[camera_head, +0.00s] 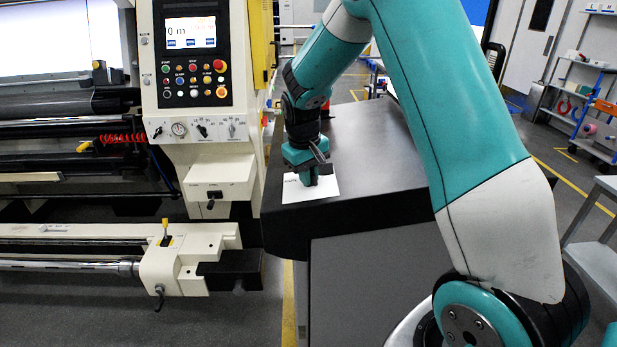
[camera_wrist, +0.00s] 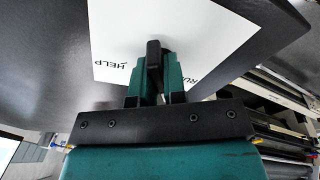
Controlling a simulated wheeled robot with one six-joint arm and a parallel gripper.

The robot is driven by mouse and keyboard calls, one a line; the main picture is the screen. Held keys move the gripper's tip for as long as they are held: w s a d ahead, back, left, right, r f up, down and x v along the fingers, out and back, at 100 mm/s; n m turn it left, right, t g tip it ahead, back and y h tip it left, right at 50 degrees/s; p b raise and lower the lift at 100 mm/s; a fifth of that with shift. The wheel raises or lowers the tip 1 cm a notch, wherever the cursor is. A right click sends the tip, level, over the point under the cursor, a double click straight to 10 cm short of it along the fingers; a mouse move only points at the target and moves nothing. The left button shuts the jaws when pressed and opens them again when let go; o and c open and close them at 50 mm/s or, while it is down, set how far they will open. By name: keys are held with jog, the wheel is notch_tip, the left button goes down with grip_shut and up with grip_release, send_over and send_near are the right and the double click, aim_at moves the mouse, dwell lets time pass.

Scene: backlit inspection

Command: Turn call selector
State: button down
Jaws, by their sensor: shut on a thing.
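The call selector is a small black knob (camera_wrist: 153,55) on a white plate with printed lettering. The white plate (camera_head: 325,187) lies on the dark cabinet top, near its front left corner. In the wrist view the white plate (camera_wrist: 115,30) shows "HELP" to the left of the knob and part of another word to the right. My gripper (camera_head: 311,180) points down over the plate. In the wrist view my gripper (camera_wrist: 153,88) has its teal fingers shut on the black knob. In the head view the fingers hide the knob.
The dark cabinet top (camera_head: 375,150) extends behind and right of the plate and is mostly clear. A cream machine with a control panel (camera_head: 192,55) and a red button (camera_head: 221,92) stands close on the left. A shelf cart (camera_head: 590,125) stands far right.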

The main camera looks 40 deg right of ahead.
jog(key=m+b, duration=0.1)
jog(key=m, duration=0.4)
jog(key=shift+w+a+m+h, duration=0.1)
jog(key=shift+m+h, duration=0.3)
jog(key=shift+b, duration=0.3)
jog(key=shift+r, duration=0.1)
jog(key=c, duration=1.2)
grip_release()
jog(key=b+v, duration=0.1)
jog(key=v, duration=1.6)
jog(key=shift+w+a+r, duration=0.1)
jog(key=shift+w+r, duration=0.05)
